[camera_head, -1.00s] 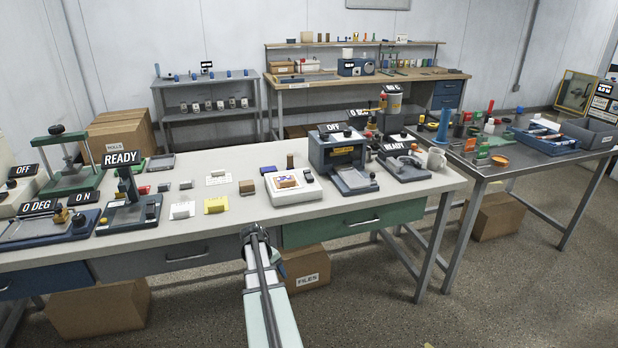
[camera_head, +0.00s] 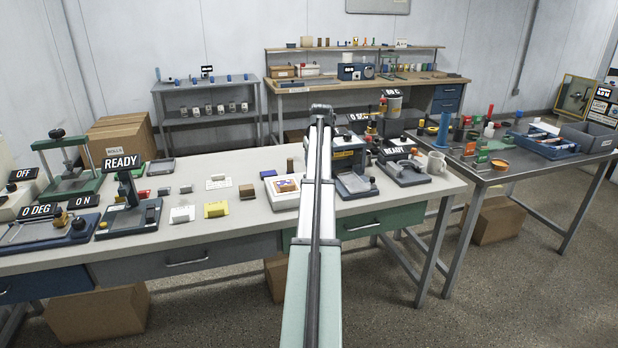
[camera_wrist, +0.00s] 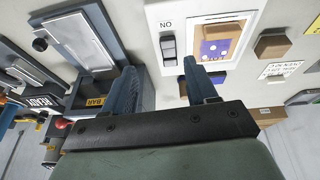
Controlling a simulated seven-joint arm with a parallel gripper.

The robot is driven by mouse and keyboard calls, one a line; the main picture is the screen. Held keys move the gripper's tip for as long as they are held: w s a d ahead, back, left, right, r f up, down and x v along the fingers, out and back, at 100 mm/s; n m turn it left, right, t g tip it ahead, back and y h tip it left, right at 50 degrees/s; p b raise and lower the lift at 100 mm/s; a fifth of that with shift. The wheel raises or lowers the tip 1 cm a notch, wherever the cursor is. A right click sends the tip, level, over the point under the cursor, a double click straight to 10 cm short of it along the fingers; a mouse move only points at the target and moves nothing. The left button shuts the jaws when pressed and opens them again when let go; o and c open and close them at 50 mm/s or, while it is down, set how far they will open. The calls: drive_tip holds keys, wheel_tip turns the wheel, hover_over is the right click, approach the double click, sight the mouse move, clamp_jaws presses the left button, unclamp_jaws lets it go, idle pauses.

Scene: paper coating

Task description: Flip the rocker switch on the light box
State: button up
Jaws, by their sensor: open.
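The light box (camera_head: 287,193) is a white box on the near bench, with a brown-framed picture lying on its top; my arm covers its right part in the head view. In the wrist view the light box (camera_wrist: 222,73) shows with its grey rocker switch (camera_wrist: 168,48) beside a label that appears as "NO". Which way the rocker is tilted I cannot tell. My gripper (camera_wrist: 160,66) is open and empty, its two blue-grey fingers spread either side of the switch's line in the picture. In the head view my gripper (camera_head: 321,110) is above the bench, apart from the box.
A dark blue device with a plate (camera_head: 355,186) stands right of the light box, partly behind my arm.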

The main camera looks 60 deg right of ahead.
drive_tip(key=shift+t, duration=0.4)
drive_tip(key=x, duration=0.4)
drive_tip(key=w+x, duration=0.1)
drive_tip(key=x, duration=0.3)
drive_tip(key=w+d+r+x, duration=0.1)
drive_tip(key=x, duration=0.3)
drive_tip(key=shift+w+d, duration=0.1)
